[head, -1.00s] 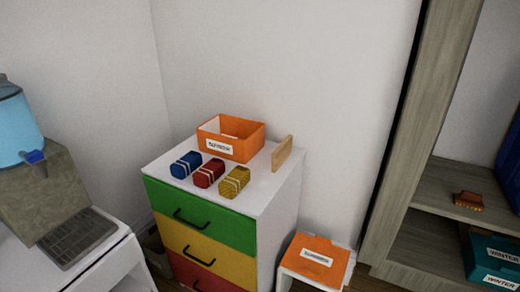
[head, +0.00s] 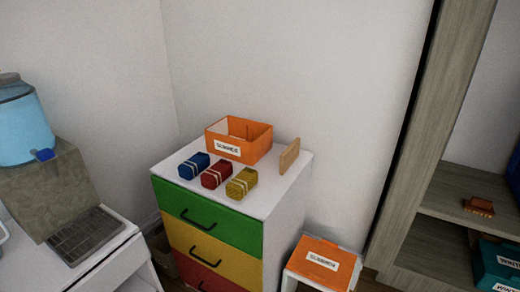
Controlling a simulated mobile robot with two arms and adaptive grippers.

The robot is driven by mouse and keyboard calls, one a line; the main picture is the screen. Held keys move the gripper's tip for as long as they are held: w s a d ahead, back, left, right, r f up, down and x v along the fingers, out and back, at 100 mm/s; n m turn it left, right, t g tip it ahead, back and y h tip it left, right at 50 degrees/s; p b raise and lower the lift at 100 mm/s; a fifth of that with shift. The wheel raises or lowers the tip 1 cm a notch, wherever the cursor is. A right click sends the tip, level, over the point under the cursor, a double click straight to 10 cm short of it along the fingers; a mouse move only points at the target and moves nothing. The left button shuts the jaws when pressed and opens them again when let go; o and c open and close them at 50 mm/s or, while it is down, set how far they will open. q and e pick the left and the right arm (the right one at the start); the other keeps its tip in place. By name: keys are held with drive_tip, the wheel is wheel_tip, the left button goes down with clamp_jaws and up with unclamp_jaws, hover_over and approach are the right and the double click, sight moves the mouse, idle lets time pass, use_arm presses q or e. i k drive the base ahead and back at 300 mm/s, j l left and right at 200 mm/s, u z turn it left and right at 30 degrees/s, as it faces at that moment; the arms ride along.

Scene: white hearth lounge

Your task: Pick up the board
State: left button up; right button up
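A light wooden board (head: 289,156) stands upright on its edge on the white top of a drawer cabinet (head: 262,203), near its right side. It is just right of an open orange box (head: 246,151) with a "SUMMER" label. A small gap shows between the board and the box. Neither of my grippers is in view.
Blue (head: 194,166), red (head: 216,174) and yellow (head: 242,183) banded bundles lie along the cabinet's front. An orange "SUMMER" lid (head: 322,259) rests on a low white stand at right. A water dispenser (head: 25,130) is at left, a wooden shelf (head: 455,200) at right.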

sight(288, 158)
drive_tip(key=i+j+z, duration=0.2)
drive_tip(key=z, duration=0.3)
drive_tip(key=i+j+z, duration=0.6)
drive_tip(key=j+z, duration=0.15)
drive_tip(key=z, duration=0.2)
